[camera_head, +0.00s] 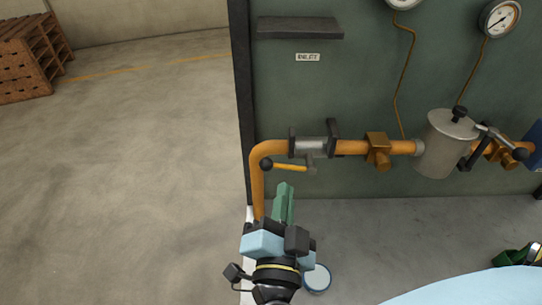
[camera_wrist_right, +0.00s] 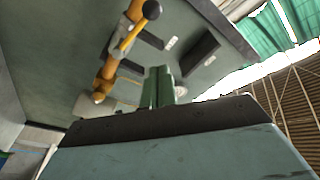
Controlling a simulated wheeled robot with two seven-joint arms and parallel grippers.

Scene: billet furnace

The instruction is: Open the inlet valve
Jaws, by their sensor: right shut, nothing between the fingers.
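The inlet valve (camera_head: 312,147) sits in the orange pipe under the "INLET" label (camera_head: 308,57). Its yellow lever (camera_head: 288,167) with a black ball knob (camera_head: 266,163) lies roughly along the pipe, knob to the left. In the right wrist view the lever (camera_wrist_right: 131,36) and knob (camera_wrist_right: 151,9) show at the upper middle. My right gripper (camera_head: 285,190), with green fingers, is shut and empty. It appears just below the lever in the head view, apart from it in the wrist view (camera_wrist_right: 158,72).
The orange pipe (camera_head: 257,185) bends down at the left of the green panel (camera_head: 350,85). A grey canister (camera_head: 444,145) and a second handle (camera_head: 495,138) stand to the right. A dark shelf (camera_head: 300,27) is above. Wooden crates (camera_head: 33,55) are far left; the floor between is clear.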

